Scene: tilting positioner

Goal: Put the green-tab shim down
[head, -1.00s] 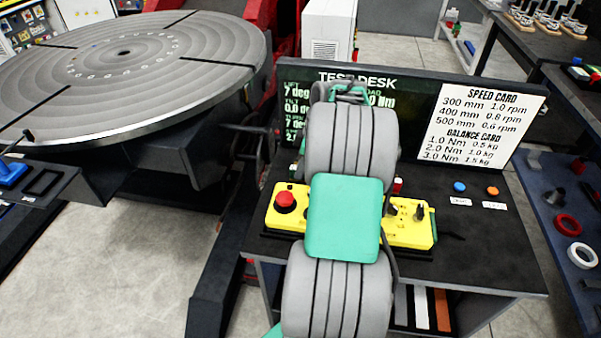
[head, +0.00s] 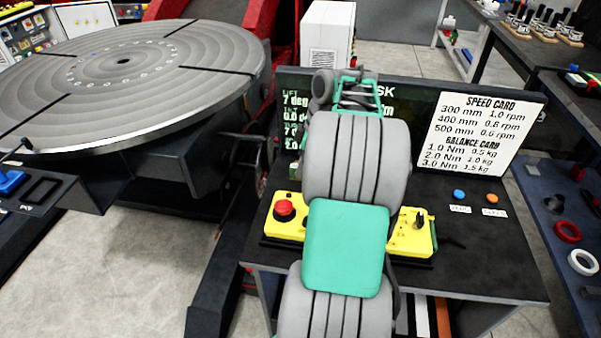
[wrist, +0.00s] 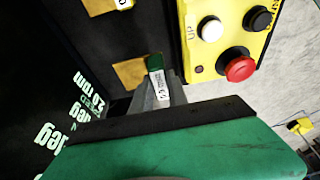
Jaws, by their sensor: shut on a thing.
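The green-tab shim (wrist: 155,64) shows in the wrist view as a small green end with a white printed label below it. My gripper (wrist: 156,94) is shut on it, its grey fingers showing just past the green gripper body. The shim is above the dark desk top, beside a tan patch (wrist: 129,73); I cannot tell whether it touches the desk. In the head view my own arm hides the shim and the fingertips.
The yellow control box (head: 411,236) with a red button (head: 284,209) stands on the test desk (head: 488,262). The desk's display panel (head: 292,126) and speed card (head: 480,134) rise behind. The large round turntable (head: 150,85) is at the left.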

